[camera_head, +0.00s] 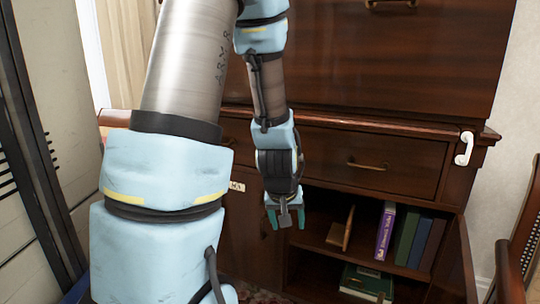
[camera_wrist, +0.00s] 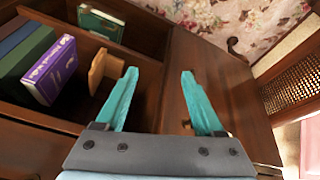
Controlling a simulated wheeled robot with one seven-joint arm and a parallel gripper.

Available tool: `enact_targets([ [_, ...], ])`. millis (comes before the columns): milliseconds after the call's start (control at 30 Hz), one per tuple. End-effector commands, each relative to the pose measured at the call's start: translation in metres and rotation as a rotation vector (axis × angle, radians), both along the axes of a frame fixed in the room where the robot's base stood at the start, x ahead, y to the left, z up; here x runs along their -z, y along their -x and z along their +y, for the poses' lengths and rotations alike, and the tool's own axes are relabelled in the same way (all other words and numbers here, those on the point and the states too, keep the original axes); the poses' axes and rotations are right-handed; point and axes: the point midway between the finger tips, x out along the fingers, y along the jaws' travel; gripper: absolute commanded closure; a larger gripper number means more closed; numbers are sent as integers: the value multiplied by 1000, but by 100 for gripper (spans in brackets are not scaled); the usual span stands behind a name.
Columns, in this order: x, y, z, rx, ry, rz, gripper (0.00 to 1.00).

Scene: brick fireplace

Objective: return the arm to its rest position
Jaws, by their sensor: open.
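My gripper (camera_head: 286,217) hangs down in front of the dark wooden cabinet (camera_head: 320,145), beside its open lower compartment in the head view. In the wrist view my gripper (camera_wrist: 160,85) has its two teal fingers spread apart, with nothing between them. My arm is bent, with its large blue and metal links filling the left middle of the head view and hiding part of the cabinet.
The open compartment holds a purple book (camera_head: 385,231), several other upright books, a leaning tan object (camera_head: 341,230) and a green book (camera_head: 366,282) lower down. An open cabinet door (camera_head: 457,265) stands at the right. A chair (camera_head: 522,250) is at the right edge.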

Motion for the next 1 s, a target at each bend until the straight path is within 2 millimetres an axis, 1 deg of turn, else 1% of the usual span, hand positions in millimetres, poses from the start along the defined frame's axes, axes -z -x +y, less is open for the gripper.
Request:
enact_targets([
  [33,-11,6,20,-6,-12,31,30],
  [100,-20,19,42,1,-36,81,30],
  [300,-44,57,95,9,-100,204,30],
  [367,-50,69,109,7,-119,239,30],
  [400,-57,75,116,9,-128,257,30],
  [433,-66,74,113,13,-127,256,30],
  [667,-106,73,111,14,-125,255,30],
  [900,-160,73,111,14,-125,255,30],
  [1000,-177,73,111,14,-125,255,30],
])
